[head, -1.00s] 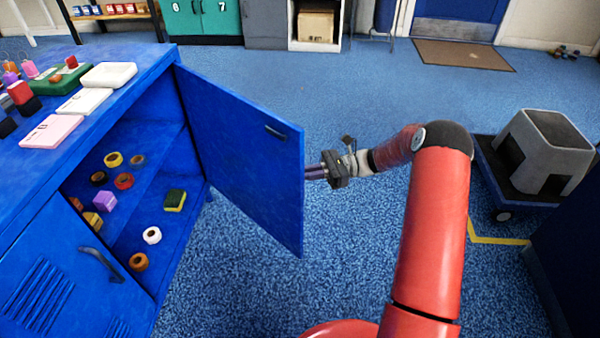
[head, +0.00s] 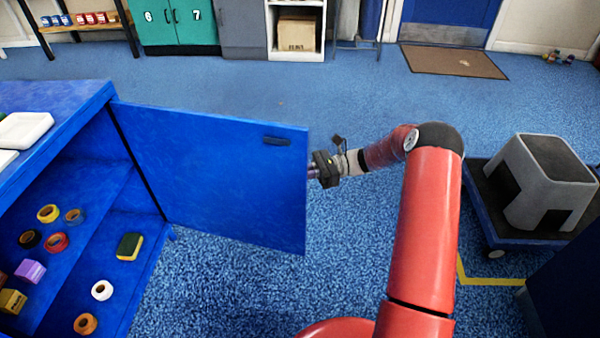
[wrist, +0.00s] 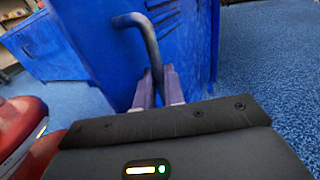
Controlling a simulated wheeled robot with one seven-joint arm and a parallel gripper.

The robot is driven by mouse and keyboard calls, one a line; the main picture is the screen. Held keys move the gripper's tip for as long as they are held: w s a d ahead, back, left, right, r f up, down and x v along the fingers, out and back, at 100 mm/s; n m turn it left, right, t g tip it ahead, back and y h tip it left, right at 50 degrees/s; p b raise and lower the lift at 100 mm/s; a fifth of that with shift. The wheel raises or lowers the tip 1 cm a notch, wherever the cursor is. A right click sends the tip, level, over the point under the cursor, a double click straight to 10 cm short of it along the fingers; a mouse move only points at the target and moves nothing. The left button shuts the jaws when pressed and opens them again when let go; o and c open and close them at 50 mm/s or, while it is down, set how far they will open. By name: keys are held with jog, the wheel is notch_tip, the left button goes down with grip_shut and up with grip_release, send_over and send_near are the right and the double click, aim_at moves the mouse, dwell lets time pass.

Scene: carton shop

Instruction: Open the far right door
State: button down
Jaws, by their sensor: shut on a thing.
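The far right door (head: 215,175) of the blue cabinet stands wide open, swung out from its hinge side at the cabinet's right end. My gripper (head: 314,172) is at the door's free edge, its fingertips partly hidden behind the door. In the wrist view my gripper (wrist: 159,90) is shut on the door's dark handle (wrist: 147,45), a bent bar on the blue door face (wrist: 190,45). Inside the open cabinet are shelves with tape rolls (head: 56,242), a purple block (head: 30,272) and a sponge (head: 129,246).
A grey step stool (head: 545,180) sits on a wheeled dolly (head: 485,215) at the right. Blue floor (head: 230,285) lies clear below the door. Green lockers (head: 175,25) and a shelf with a carton (head: 297,33) stand at the back.

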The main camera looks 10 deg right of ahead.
jog(key=shift+a+r, duration=0.1)
jog(key=shift+a, duration=0.35)
jog(key=c, duration=1.5)
grip_release()
jog(key=shift+a, duration=0.1)
jog(key=shift+d, duration=0.2)
jog(key=d, duration=0.5)
jog(key=w+d, duration=0.1)
jog(key=d, duration=0.1)
jog(key=shift+d+b, duration=0.3)
